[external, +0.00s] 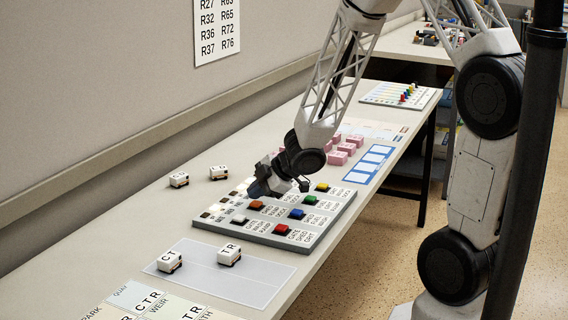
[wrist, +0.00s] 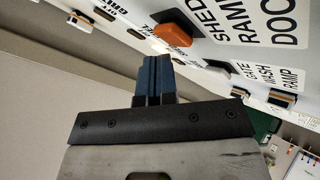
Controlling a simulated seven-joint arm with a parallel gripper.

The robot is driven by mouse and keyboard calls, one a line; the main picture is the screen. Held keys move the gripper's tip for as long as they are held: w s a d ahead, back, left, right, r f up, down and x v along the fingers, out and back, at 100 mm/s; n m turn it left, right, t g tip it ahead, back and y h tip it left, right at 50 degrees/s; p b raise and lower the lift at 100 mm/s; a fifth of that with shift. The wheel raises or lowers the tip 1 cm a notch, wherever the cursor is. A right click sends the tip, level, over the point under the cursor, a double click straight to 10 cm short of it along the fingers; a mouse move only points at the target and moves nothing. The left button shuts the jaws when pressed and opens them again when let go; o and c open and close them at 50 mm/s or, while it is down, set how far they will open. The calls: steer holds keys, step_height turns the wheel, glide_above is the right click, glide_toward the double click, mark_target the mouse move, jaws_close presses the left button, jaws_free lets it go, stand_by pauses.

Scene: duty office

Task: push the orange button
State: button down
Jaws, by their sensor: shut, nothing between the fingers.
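The orange button (external: 256,205) sits on the grey button panel (external: 258,240), in the column nearer the wall. My gripper (external: 258,190) is shut and empty, just above and beside the orange button, with its fingers pointing down towards the panel. In the wrist view the orange button (wrist: 178,33) shows beyond the shut blue-grey fingertips (wrist: 154,62), a little to their right. A gap seems to lie between fingertips and button; whether they touch is hard to tell in the external view.
On the same panel are yellow (external: 321,187), green (external: 309,200), blue (external: 296,214), red (external: 280,230) and white (external: 239,220) buttons. Small lettered blocks (external: 229,254) stand on a pale mat (external: 240,282) in front. Pink blocks (external: 338,157) lie behind. The wall runs along the left.

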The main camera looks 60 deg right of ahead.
steer(key=shift+r, duration=0.1)
steer(key=shift+r, duration=2.85)
steer(key=shift+r, duration=0.15)
step_height(320, 180, up, 8)
steer(key=m+h, duration=0.3)
glide_above(256, 203)
steer(key=s+a, duration=0.2)
steer(key=s+a+r+m+g+h, duration=0.2)
steer(key=s+a+r+m, duration=0.15)
steer(key=s+r, duration=0.2)
steer(key=s+a+r+m+g+y, duration=0.1)
steer(key=s+a+r+m+g, duration=0.1)
steer(key=s+a, duration=0.5)
steer(key=s+a+r+m+g+y, duration=0.2)
steer(key=s+a+r, duration=0.3)
steer(key=s, duration=0.8)
steer(key=shift+a+m, duration=0.55)
steer(key=shift+a, duration=0.5)
